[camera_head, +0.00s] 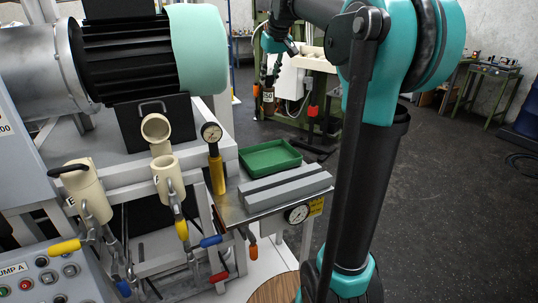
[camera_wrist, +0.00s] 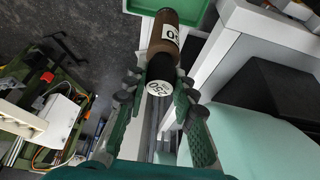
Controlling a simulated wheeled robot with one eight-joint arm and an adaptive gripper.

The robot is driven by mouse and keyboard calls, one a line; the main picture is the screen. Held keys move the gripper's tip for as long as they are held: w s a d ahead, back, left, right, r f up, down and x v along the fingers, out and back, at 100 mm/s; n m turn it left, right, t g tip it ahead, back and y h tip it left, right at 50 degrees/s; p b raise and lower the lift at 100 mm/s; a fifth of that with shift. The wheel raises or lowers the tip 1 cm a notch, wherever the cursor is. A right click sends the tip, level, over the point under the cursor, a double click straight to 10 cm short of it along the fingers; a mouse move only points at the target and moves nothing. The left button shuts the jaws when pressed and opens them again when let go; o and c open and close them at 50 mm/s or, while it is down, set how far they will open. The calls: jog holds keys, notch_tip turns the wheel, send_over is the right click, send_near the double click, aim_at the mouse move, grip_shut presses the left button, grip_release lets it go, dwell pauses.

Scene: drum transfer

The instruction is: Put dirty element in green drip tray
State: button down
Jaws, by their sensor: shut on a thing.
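The dirty element is a brown cylinder (camera_wrist: 164,42) with a black end and a white label with dark figures. My gripper (camera_wrist: 158,84) is shut on its black end, a green finger on each side. In the head view, the element (camera_head: 268,96) hangs below my gripper (camera_head: 270,72), small and partly unclear against the background. The green drip tray (camera_head: 269,158) is a shallow rectangular tray on the metal table, and looks empty. A part of its rim shows at the top of the wrist view (camera_wrist: 196,14), near the element's far end.
Grey bars (camera_head: 285,188) lie on the table in front of the tray, with a gauge (camera_head: 298,214) at the table edge. A yellow-stemmed gauge (camera_head: 212,134) stands left of the tray. Cream housings (camera_head: 167,178) and a large motor (camera_head: 125,57) fill the left.

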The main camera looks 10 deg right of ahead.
aim_at(269, 95)
notch_tip(269, 95, down, 20)
jog(key=shift+r, duration=0.15)
dwell(0.4)
jog(key=c, duration=1.3)
grip_release()
jog(key=shift+o, duration=0.2)
jog(key=v, duration=1.2)
jog(key=shift+d, duration=0.15)
